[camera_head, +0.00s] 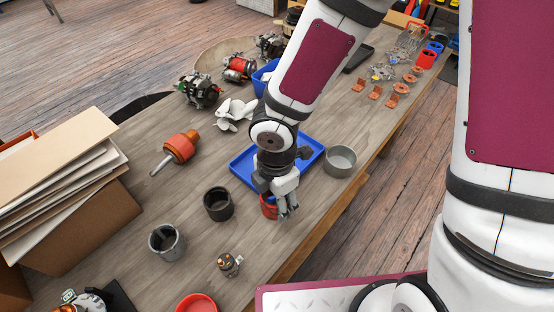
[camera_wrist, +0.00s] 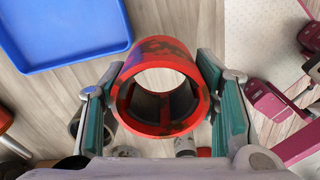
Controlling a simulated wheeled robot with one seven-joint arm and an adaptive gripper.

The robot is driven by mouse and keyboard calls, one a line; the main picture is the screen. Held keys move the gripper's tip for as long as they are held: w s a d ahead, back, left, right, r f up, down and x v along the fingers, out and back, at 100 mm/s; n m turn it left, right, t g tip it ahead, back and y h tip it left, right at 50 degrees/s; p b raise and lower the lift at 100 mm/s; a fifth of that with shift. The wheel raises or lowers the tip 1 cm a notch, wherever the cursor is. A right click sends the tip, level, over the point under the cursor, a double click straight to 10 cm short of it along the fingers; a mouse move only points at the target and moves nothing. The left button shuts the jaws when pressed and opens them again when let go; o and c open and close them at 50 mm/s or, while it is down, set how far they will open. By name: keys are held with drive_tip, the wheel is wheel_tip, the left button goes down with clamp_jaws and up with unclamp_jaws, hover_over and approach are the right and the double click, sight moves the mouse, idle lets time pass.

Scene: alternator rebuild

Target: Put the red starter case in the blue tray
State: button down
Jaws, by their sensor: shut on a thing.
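The red starter case is a short hollow ring, worn dark in patches, and it shows in the wrist view (camera_wrist: 127,108) between my fingers. In the head view the case (camera_head: 268,208) is partly hidden behind my gripper (camera_head: 283,198). My gripper is shut on the case, with one teal-padded finger on each side. I cannot tell whether the case touches the table. The blue tray (camera_head: 241,170) lies flat just behind my gripper, partly hidden by my arm. In the wrist view the tray (camera_wrist: 75,57) is at upper left, apart from the case, and its visible floor is empty.
A grey metal bowl (camera_head: 341,163) stands right of the tray. A dark cup (camera_head: 218,205) and a grey cup (camera_head: 167,243) stand to the left, with a small brass-topped part (camera_head: 228,265) in front. An orange-headed part (camera_head: 180,148) lies left of the tray. The table edge is close on the right.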

drive_tip(key=w, duration=0.5)
drive_tip(key=w+f, duration=0.1)
drive_tip(key=w, duration=0.4)
drive_tip(key=w+p, duration=0.1)
drive_tip(key=w, duration=0.4)
drive_tip(key=shift+w+a+f, duration=0.2)
drive_tip(key=shift+a+f, duration=0.05)
drive_tip(key=shift+f, duration=1.75)
drive_tip(key=shift+f, duration=0.15)
drive_tip(key=c, duration=0.6)
unclamp_jaws()
